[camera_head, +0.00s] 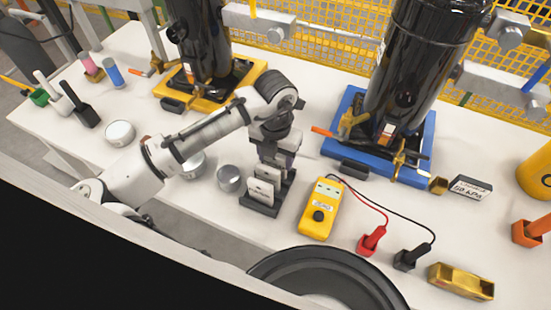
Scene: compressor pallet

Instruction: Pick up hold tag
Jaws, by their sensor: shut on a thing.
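Pale, upright tags stand in a small dark rack (263,209) near the middle of the table. The front tag (261,191) shows clearly, with another tag (269,174) just behind it. My gripper (277,159) points down at the back of the rack, shut on a hold tag. The fingers and arm hide most of the held tag, and I cannot tell whether it is still seated in the rack. The writing on the tags is too small to read.
A yellow meter (321,209) with red and black leads stands right of the rack. Round metal tins (229,178) lie left of it. Black compressors stand behind, on a yellow base (205,103) and a blue base (345,147). A black round object (325,275) is at the front.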

